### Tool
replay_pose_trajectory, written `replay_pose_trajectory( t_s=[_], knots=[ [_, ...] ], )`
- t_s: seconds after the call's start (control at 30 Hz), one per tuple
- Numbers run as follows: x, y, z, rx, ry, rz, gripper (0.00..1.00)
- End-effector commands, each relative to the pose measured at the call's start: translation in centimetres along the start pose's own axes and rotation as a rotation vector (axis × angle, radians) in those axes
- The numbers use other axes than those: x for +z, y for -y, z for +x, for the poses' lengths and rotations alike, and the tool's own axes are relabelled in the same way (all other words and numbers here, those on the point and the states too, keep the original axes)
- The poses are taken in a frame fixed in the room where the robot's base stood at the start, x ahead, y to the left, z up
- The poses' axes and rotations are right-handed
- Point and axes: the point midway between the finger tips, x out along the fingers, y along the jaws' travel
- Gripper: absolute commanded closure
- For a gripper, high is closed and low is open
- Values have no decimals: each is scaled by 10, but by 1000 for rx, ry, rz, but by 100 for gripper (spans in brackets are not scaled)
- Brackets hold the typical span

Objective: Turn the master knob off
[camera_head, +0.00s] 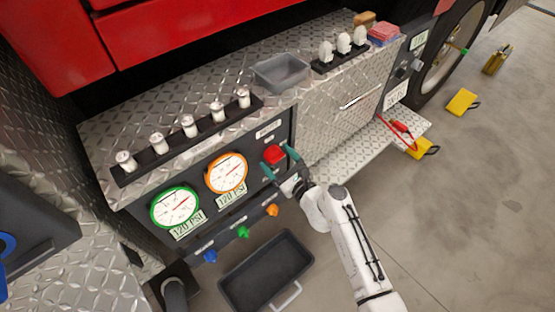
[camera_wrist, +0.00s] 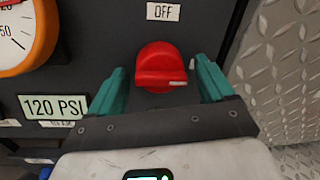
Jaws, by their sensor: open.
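The red master knob (camera_head: 274,154) is on the dark pump panel, right of the orange gauge, in the head view. In the wrist view the knob (camera_wrist: 161,68) is close, its grip bar roughly level with a pale mark at the right end. An OFF label (camera_wrist: 164,12) is above it. My gripper (camera_head: 281,161) is open at the knob, its teal fingers on either side; the wrist view shows the fingers of my gripper (camera_wrist: 163,80) left and right of the knob with gaps. I cannot tell how deep the fingertips reach.
The orange gauge (camera_head: 227,173) and green gauge (camera_head: 175,207) are left of the knob, with 120 PSI labels below. Blue, green and orange small knobs (camera_head: 272,210) sit lower. A dark tray (camera_head: 267,272) is on the floor. Diamond plate (camera_wrist: 290,60) lies right of the panel.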

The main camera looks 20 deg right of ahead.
Motion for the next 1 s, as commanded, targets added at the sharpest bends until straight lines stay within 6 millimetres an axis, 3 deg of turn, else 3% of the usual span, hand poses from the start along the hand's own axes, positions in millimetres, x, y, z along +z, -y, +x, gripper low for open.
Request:
replay_pose_trajectory(
  t_s=[0.33,0.87,1.0],
  knots=[
    [0,-1,4,1,-1,0,18],
    [0,-2,4,4,-1,0,68],
    [-1,-2,4,5,0,-4,69]
  ],
)
